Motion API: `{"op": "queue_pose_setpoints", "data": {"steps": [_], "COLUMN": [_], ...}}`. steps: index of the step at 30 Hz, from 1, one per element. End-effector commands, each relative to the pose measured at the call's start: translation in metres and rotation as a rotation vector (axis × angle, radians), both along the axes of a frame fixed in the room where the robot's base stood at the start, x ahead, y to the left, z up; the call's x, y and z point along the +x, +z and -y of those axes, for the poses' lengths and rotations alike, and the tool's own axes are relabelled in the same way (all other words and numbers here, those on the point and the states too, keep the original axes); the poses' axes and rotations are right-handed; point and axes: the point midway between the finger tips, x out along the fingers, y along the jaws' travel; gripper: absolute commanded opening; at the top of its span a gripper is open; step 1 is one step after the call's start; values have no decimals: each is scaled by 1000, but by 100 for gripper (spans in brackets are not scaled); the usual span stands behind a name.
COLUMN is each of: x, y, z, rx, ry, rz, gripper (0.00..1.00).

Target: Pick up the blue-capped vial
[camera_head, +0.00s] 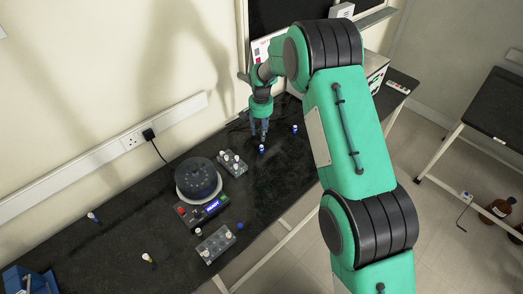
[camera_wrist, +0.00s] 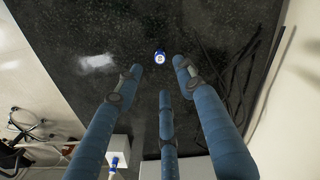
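A small vial (camera_head: 262,149) with blue on it and a pale top stands on the black bench just below my gripper (camera_head: 263,139). In the wrist view, a vial (camera_wrist: 160,57) shows as a white disc with a blue rim, beyond the fingertips and between the two outer fingers. My gripper's three blue fingers (camera_wrist: 160,78) are spread and hold nothing. A second blue vial (camera_head: 295,128) stands to the right on the bench. Another blue-and-white vial (camera_wrist: 114,163) shows at the wrist view's lower edge. Cap colours are hard to tell at this size.
A clear rack with vials (camera_head: 232,165) stands left of my gripper, near a round dark device (camera_head: 198,180). A second rack (camera_head: 215,246), a small blue item (camera_head: 240,226) and loose vials (camera_head: 92,217) lie nearer. Dark cables (camera_wrist: 235,85) lie at the wrist view's right.

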Motion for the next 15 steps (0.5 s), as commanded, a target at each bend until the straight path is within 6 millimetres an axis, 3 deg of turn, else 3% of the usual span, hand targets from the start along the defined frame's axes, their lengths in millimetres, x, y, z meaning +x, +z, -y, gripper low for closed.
{"op": "queue_pose_setpoints", "data": {"steps": [9, 15], "x": [-1, -1], "y": [-50, -64], "z": [0, 0], "rx": [-1, -1], "ry": [0, 0], "rz": [-2, -2], "gripper": [38, 38]}}
